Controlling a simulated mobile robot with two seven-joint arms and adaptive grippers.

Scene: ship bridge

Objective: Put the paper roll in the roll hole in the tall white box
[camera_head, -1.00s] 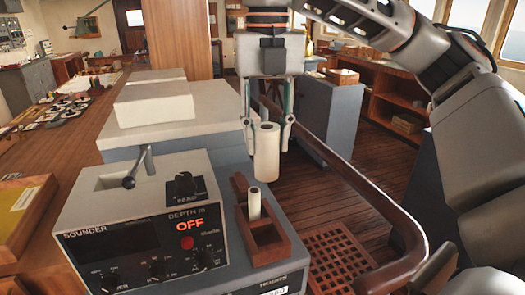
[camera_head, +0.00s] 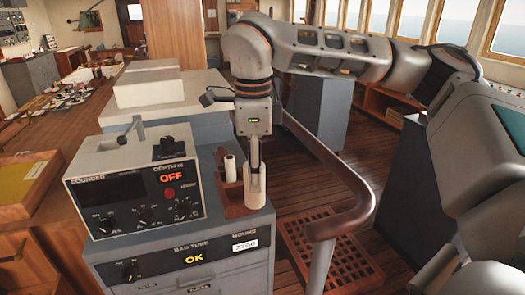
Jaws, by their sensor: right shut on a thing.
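The white paper roll (camera_head: 256,190) is upright in my right gripper (camera_head: 256,165), which is shut on its upper part, the fingers seen edge-on. The roll is in front of the right side of a small wooden holder (camera_head: 236,209); I cannot tell whether they touch. A thinner white roll (camera_head: 230,168) stands in the holder. The pale sounder box (camera_head: 95,162) with a lever stands left of it. White blocks (camera_head: 150,89) lie behind on a light-topped cabinet. I cannot tell which is the tall white box, and no roll hole shows clearly. My left gripper is out of view.
The holder and sounder stand on a grey console (camera_head: 185,256). A brown handrail (camera_head: 335,185) curves along its right side, above a wooden floor grating (camera_head: 330,255). A yellow tray (camera_head: 25,182) is at the left.

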